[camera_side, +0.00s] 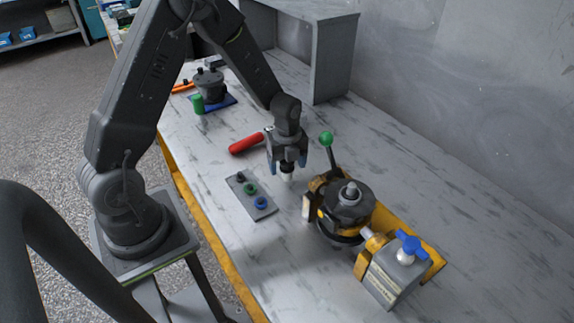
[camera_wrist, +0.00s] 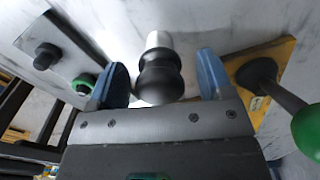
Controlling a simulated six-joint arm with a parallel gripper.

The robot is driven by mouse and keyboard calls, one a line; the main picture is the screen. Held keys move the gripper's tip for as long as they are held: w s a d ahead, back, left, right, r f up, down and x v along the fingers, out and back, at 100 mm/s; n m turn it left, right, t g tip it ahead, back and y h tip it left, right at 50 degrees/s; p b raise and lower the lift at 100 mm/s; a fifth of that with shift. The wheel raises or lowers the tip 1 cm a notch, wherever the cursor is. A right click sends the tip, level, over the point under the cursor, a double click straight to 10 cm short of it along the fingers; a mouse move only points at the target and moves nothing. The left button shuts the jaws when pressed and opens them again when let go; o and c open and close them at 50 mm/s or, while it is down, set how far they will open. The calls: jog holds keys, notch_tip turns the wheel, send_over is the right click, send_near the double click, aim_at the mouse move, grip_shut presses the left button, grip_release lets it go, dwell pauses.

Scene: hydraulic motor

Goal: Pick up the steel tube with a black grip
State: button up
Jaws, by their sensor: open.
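The steel tube with a black grip shows in the wrist view, its black grip (camera_wrist: 160,80) nearest the camera and its pale steel end (camera_wrist: 159,40) beyond. It lies between the two blue fingers of my gripper (camera_wrist: 163,78), with a gap on each side. In the side view my gripper (camera_side: 287,163) points down over the bench, and the tube (camera_side: 287,177) shows as a small dark and pale piece between and below the fingers. The gripper is open. I cannot tell whether the tube touches the bench.
A grey plate (camera_side: 263,212) with black, green and blue parts lies at left. The motor assembly (camera_side: 349,205) with a green-knobbed lever (camera_side: 326,139) stands close at right. A red cylinder (camera_side: 246,143) lies behind. A grey cabinet (camera_side: 334,60) stands at the back.

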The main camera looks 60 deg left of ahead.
jog(key=c, duration=1.1)
jog(key=shift+o, duration=0.2)
jog(key=shift+r, duration=0.1)
